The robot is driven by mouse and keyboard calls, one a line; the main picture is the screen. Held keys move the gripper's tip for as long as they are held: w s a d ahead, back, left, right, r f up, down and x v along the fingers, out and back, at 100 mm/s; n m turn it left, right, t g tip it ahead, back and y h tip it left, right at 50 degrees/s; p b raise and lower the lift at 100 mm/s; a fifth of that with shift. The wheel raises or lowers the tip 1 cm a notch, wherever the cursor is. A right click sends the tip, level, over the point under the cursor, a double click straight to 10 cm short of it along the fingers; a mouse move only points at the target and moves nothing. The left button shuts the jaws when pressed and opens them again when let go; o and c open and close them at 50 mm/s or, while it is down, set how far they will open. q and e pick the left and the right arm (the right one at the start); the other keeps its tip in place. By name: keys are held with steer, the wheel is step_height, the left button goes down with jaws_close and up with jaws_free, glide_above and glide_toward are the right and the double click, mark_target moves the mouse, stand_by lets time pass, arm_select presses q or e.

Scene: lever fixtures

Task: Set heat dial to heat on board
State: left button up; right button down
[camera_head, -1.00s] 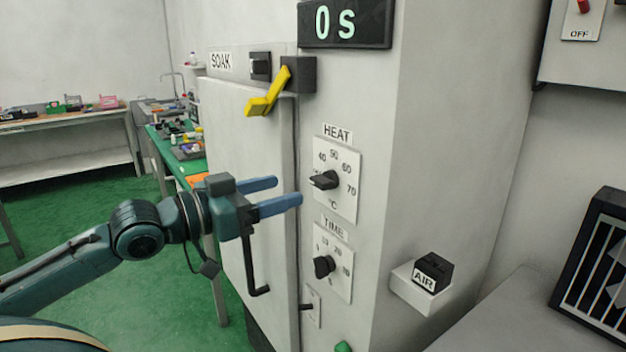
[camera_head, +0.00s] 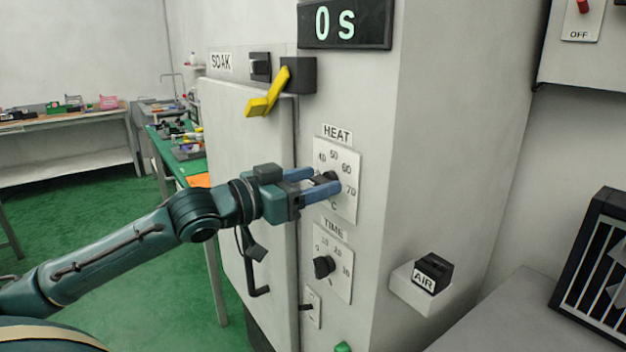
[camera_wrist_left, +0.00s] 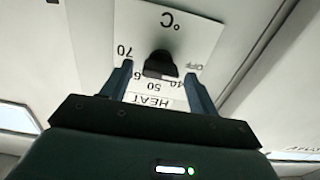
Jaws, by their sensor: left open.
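The heat dial is a black knob (camera_head: 326,178) on a white plate (camera_head: 350,208) under the HEAT label (camera_head: 337,134), on the front of a grey oven cabinet. The plate carries 40, 50, 60, 70 and °C marks. My left gripper (camera_head: 325,180) is open, with its blue fingers at the plate, one above and one below the knob. In the left wrist view the knob (camera_wrist_left: 160,66) sits between the two spread fingers (camera_wrist_left: 158,82), with a gap on both sides. OFF also shows on the plate there. The knob's exact pointing is hard to tell. My right gripper is not in view.
The TIME dial (camera_head: 323,267) is just below. A black door handle (camera_head: 258,290) is below my gripper. An AIR block (camera_head: 432,272) juts out at the right.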

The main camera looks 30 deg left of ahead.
arm_select(q)
steer(key=shift+w, duration=0.15)
steer(key=shift+d, duration=0.1)
steer(key=c, duration=1)
